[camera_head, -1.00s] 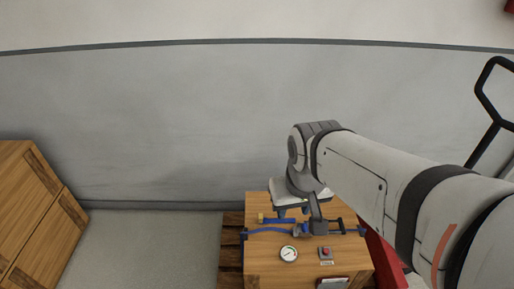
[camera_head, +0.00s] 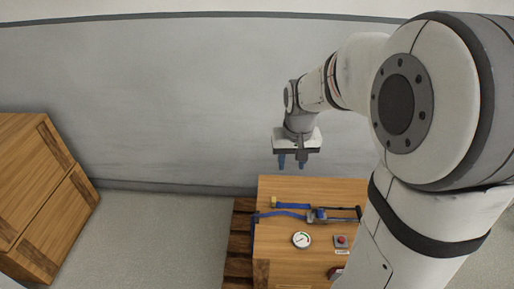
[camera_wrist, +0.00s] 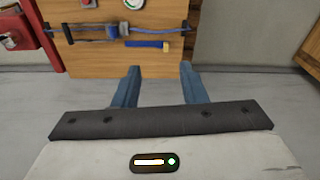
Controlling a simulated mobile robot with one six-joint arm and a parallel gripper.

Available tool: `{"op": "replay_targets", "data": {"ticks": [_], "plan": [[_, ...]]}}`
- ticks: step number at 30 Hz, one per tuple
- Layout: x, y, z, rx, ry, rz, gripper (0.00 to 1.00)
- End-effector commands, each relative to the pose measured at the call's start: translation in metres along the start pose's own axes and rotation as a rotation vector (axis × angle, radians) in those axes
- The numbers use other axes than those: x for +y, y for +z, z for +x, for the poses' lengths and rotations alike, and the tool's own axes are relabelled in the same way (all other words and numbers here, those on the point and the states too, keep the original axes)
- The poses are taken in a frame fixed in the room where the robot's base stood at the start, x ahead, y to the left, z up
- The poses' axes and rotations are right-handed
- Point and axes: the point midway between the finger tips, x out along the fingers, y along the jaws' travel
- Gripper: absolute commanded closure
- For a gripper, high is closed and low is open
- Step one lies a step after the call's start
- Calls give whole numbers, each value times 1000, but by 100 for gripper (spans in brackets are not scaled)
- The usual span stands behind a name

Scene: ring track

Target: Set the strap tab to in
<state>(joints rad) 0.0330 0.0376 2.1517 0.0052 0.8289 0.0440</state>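A blue strap (camera_head: 292,214) runs across the top of a wooden crate (camera_head: 275,240) through a dark buckle (camera_head: 318,215). A blue bar with a yellow end (camera_head: 290,205), which looks like the strap tab, lies beside it. In the wrist view the strap (camera_wrist: 85,33), buckle (camera_wrist: 112,31) and tab (camera_wrist: 150,44) also show, the tab's yellow end to the right. My gripper (camera_head: 291,162) is above and beyond the crate's far edge, apart from the strap. Its two blue fingers (camera_wrist: 158,82) are spread with nothing between them.
A round gauge (camera_head: 301,240) and a red button (camera_head: 341,241) sit on the crate top. Wooden crates (camera_head: 45,200) stand at the left. A red object (camera_wrist: 25,28) shows left of the crate in the wrist view. The floor between the crates is clear.

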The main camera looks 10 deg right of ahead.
Motion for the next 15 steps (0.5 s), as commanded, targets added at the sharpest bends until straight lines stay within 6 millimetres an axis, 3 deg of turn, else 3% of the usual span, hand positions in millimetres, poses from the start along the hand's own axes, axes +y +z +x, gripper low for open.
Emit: {"op": "replay_targets", "data": {"ticks": [1, 9, 15], "plan": [[-2, -14, 36, -19, 1, 8, 62], [-9, -84, 174, -77, 9, 63, 62], [-12, -112, 259, -109, 14, 95, 62]]}}
